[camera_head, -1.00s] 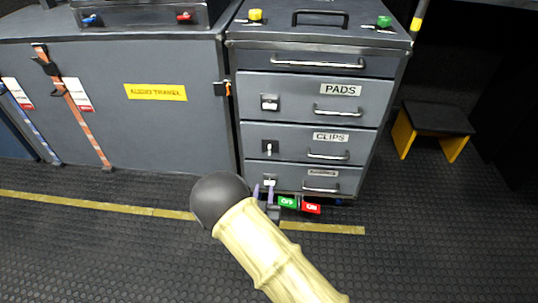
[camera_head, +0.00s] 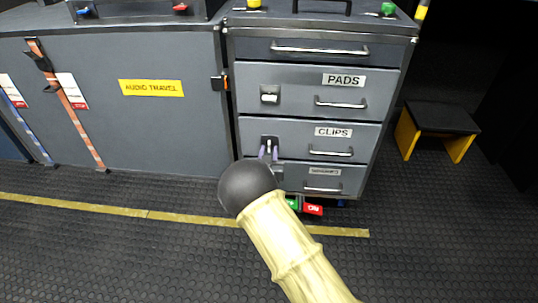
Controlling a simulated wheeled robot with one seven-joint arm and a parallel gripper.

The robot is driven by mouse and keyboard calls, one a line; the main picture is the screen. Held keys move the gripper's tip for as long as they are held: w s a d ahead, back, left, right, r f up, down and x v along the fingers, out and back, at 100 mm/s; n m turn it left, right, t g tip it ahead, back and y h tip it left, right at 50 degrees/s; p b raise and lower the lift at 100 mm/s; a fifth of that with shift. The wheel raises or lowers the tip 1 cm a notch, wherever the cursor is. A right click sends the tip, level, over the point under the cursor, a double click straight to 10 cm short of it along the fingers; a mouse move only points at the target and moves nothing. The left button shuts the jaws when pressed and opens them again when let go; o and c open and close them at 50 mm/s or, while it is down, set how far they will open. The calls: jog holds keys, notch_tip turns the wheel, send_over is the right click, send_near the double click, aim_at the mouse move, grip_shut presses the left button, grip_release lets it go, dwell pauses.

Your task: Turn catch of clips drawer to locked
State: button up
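The clips drawer (camera_head: 301,137) is the grey drawer labelled CLIPS, closed in the middle of the cabinet. Its catch (camera_head: 269,142) is a small light lever on a dark plate at the drawer's left side. My arm's dark round joint hides the rest of the gripper and part of the lower drawer's left side.
The PADS drawer (camera_head: 312,91) with its own catch (camera_head: 270,94) is above, and another labelled drawer (camera_head: 348,180) is below. Bar handles stick out from the drawers. A grey case (camera_head: 150,130) stands left. A yellow and black step stool (camera_head: 437,122) stands right.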

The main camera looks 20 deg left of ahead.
jog(key=shift+x, duration=0.8)
jog(key=shift+s, duration=0.1)
grip_shut()
